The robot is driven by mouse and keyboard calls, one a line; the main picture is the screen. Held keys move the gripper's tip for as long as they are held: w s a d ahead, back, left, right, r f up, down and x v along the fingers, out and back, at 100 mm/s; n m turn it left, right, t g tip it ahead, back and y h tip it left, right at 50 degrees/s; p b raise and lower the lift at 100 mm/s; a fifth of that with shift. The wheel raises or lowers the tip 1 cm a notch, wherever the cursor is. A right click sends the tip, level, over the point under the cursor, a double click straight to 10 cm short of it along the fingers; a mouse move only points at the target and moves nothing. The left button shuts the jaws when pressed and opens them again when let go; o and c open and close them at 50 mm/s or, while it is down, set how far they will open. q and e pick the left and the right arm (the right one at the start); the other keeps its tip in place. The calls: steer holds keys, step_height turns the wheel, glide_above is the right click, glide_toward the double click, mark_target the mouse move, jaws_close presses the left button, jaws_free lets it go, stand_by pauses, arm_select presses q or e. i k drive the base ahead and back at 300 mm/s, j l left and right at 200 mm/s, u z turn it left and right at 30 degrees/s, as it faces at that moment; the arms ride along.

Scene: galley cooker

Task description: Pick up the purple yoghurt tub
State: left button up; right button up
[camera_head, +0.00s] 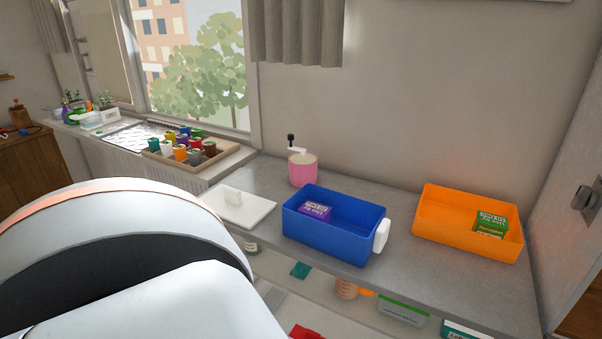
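A small purple item with a white printed label (317,209) sits inside the blue bin (327,243) on the grey counter. It is the only clearly purple thing on the counter; its lower part is hidden by the bin wall, and I cannot tell if it is a tub. A white block (381,235) is at the bin's right end. Neither of my grippers is in view. A large white rounded part, likely of my own arm, fills the lower left and hides the counter's near left side.
An orange bin (451,240) with a green box (490,223) stands to the right. A pink crank-topped pot (302,169) and a white lid-like plate (250,212) are near the blue bin. A shelf below holds several items. Bare counter (393,200) separates the bins.

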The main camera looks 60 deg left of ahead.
mark_target(319, 212)
steer(key=u, duration=1.7)
steer(key=i+j, duration=0.15)
steer(key=j, duration=0.25)
steer(key=i+j, duration=0.1)
steer(key=j, duration=0.25)
steer(key=i+j, duration=0.15)
steer(key=j, duration=0.25)
steer(key=i+j, duration=0.1)
steer(key=j, duration=0.3)
